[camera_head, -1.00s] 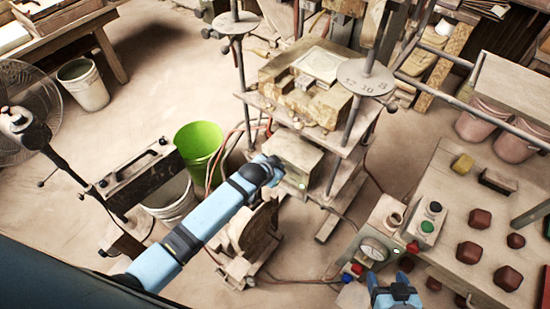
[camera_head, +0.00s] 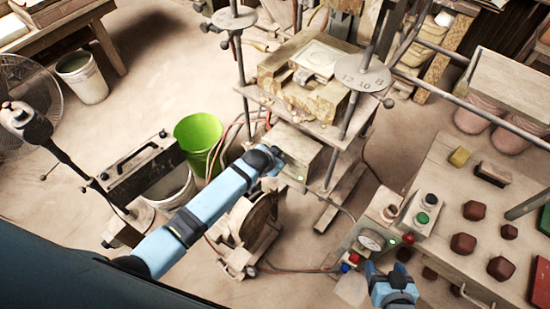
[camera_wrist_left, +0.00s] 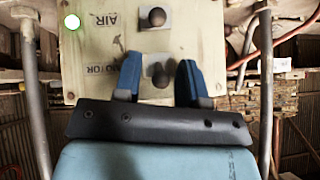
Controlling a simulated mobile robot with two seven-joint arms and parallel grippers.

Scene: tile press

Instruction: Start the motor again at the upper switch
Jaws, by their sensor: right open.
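The switch box (camera_head: 296,150) stands under the press, with a lit green lamp (camera_wrist_left: 72,22) on its face. In the left wrist view, its pale panel carries an upper dark switch (camera_wrist_left: 154,17) beside the label AIR and a lower dark switch (camera_wrist_left: 160,76) beside a partly hidden label ending in OTOR. My left gripper (camera_wrist_left: 159,82) is open, its blue fingers either side of the lower switch; contact cannot be told. In the head view, my left gripper (camera_head: 275,160) is at the box's front. My right gripper (camera_head: 386,268) is open and empty near the console's front left corner.
The press (camera_head: 300,75) with its posts rises above the box. A green bucket (camera_head: 201,140) stands left of it. Hoses lie on the floor.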

